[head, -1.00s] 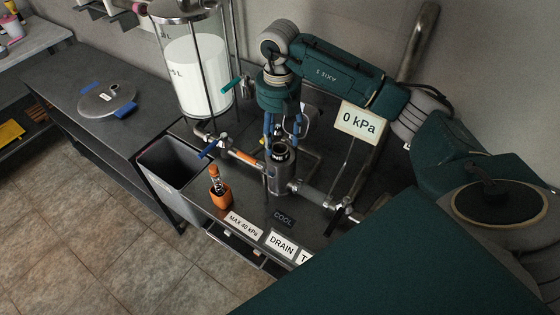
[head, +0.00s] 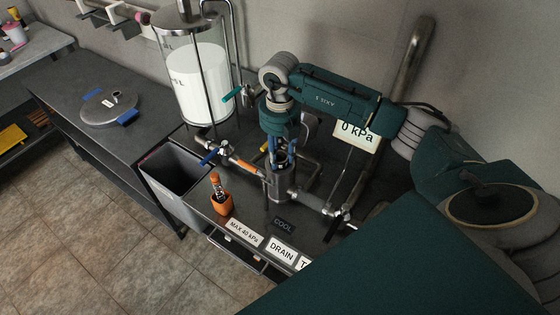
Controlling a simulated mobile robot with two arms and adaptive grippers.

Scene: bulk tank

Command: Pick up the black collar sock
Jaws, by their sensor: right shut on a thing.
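The black collar sock (head: 281,158) shows as a small dark piece at the mouth of the upright steel housing (head: 279,187) on the bench. My right gripper (head: 282,156) points down from above with its blue-padded fingers at this mouth. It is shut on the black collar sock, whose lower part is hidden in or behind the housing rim. I cannot tell whether the sock has lifted at all. My left gripper is out of view.
A clear tank (head: 197,82) with white liquid stands behind left. Pipes with a blue valve handle (head: 209,156) run to the housing. An orange holder (head: 221,204) stands at the bench front, beside a grey bin (head: 168,188). A 0 kPa sign (head: 358,136) is right of the gripper.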

